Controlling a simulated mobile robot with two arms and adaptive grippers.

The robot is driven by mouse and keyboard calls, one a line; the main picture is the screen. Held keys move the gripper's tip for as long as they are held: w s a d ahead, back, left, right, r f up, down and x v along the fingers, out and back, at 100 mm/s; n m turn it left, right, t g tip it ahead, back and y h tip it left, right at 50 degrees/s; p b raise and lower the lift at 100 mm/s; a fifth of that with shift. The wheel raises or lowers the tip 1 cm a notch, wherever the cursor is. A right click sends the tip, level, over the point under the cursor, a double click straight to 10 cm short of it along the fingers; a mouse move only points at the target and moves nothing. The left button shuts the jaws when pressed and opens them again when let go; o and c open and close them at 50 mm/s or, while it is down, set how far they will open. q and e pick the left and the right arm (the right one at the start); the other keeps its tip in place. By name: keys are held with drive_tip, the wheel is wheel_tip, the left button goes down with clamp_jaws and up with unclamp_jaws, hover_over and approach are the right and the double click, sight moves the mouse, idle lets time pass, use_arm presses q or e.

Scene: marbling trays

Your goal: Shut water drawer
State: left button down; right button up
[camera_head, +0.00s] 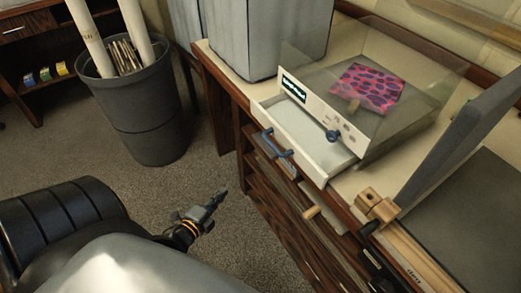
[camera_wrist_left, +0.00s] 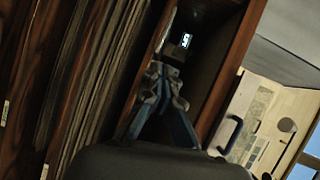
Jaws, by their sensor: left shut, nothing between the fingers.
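The water drawer (camera_head: 330,168) is a white tray-like drawer pulled out from under a clear-covered unit on the bench. A blue bar handle (camera_head: 277,143) is on its front, and its inside looks pale. My left gripper (camera_head: 219,197) is shut and empty, over the floor to the left of the bench, apart from the handle. In the left wrist view its fingers (camera_wrist_left: 163,72) are together in front of a dark wooden recess. My right gripper is not in view.
The unit's white panel (camera_head: 311,104) has a dark display and a knob. A pink patterned sheet (camera_head: 370,88) lies under the clear cover. A wooden block (camera_head: 376,206) sits on the bench's front edge. A dark bin (camera_head: 140,112) with rolls stands at left. Carpet between is clear.

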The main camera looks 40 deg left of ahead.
use_arm(q)
drive_tip(key=s+d+r+m+t+h+b, duration=0.1)
drive_tip(key=s+d+r+m+h+b, duration=0.1)
drive_tip(key=r+m+h+b, duration=0.6)
drive_tip(key=s+d+r+m+t+h+b, duration=0.1)
drive_tip(key=s+d+r+m+t+b, duration=0.15)
drive_tip(key=r+m, duration=1.1)
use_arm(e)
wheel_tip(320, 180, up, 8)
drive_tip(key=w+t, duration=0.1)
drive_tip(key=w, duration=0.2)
use_arm(q)
drive_tip(key=w+d+f+m+p, duration=0.1)
drive_tip(key=w+d, duration=0.4)
drive_tip(key=w, duration=0.7)
drive_tip(key=shift+w+d+m+g+p, duration=0.2)
drive_tip(key=shift+m+g+p, duration=0.35)
drive_tip(key=shift+m, duration=0.4)
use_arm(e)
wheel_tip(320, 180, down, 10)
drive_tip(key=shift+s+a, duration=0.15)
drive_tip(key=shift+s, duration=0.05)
use_arm(q)
drive_tip(key=shift+w, duration=0.1)
